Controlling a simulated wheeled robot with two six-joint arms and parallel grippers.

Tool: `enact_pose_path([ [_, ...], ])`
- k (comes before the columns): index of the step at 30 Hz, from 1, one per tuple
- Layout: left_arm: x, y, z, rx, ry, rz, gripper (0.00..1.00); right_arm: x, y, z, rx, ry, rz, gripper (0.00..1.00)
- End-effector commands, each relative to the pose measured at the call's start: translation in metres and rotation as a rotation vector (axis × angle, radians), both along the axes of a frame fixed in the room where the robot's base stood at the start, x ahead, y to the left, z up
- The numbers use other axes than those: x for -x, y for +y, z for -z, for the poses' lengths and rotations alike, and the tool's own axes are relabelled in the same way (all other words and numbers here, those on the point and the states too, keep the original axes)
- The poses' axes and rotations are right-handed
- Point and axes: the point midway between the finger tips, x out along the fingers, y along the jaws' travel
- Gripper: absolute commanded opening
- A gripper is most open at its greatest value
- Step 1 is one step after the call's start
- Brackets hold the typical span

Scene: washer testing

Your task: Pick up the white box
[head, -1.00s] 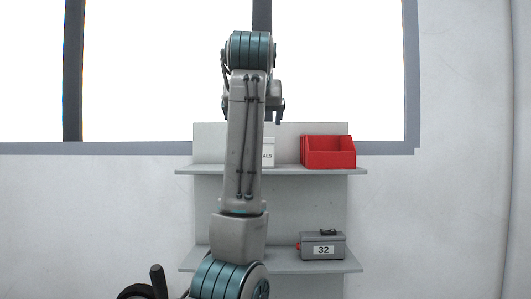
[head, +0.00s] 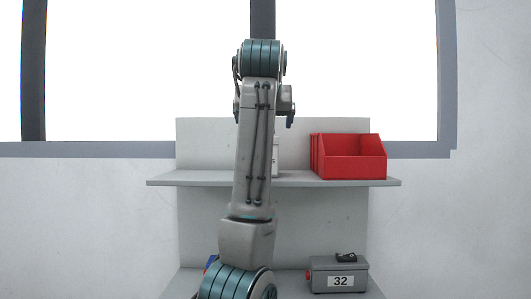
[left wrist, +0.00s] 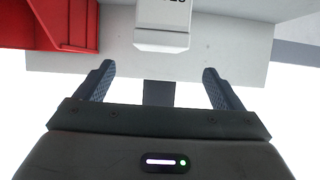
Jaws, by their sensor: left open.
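The white box (head: 275,160) stands on the upper shelf, mostly hidden behind my left arm in the head view; only a thin strip of its right side shows. In the left wrist view the white box (left wrist: 162,22) is at the top centre, with part of dark lettering on it. My left gripper (left wrist: 159,70) is open and empty, its two fingers apart on either side of the box's line and short of it. In the head view only a small dark part of the gripper (head: 290,118) shows beside the arm. My right gripper is not in view.
Red bins (head: 352,160) stand right of the box on the upper shelf (head: 165,180); one also shows at the left wrist view's upper left (left wrist: 75,25). A grey box marked 32 (head: 338,275) is on the lower shelf. A bright window is behind.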

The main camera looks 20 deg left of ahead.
Motion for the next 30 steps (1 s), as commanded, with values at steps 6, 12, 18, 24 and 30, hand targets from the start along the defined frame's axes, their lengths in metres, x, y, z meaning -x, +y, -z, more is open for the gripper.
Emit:
enact_pose_path([
  [6, -0.028, 0.009, 0.012, -0.001, 0.004, -0.002, 0.89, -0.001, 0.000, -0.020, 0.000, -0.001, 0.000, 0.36],
  [12, -0.038, 0.011, 0.016, -0.001, 0.003, -0.001, 0.89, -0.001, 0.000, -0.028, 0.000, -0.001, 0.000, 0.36],
  [18, -0.057, 0.016, 0.024, 0.001, 0.005, -0.002, 0.89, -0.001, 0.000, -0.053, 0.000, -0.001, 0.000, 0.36],
  [24, -0.075, 0.021, 0.036, -0.001, 0.004, -0.002, 0.89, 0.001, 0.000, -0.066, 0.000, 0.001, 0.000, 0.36],
  [30, -0.078, 0.022, 0.040, -0.001, 0.001, -0.002, 0.89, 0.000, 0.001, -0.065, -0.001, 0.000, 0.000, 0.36],
])
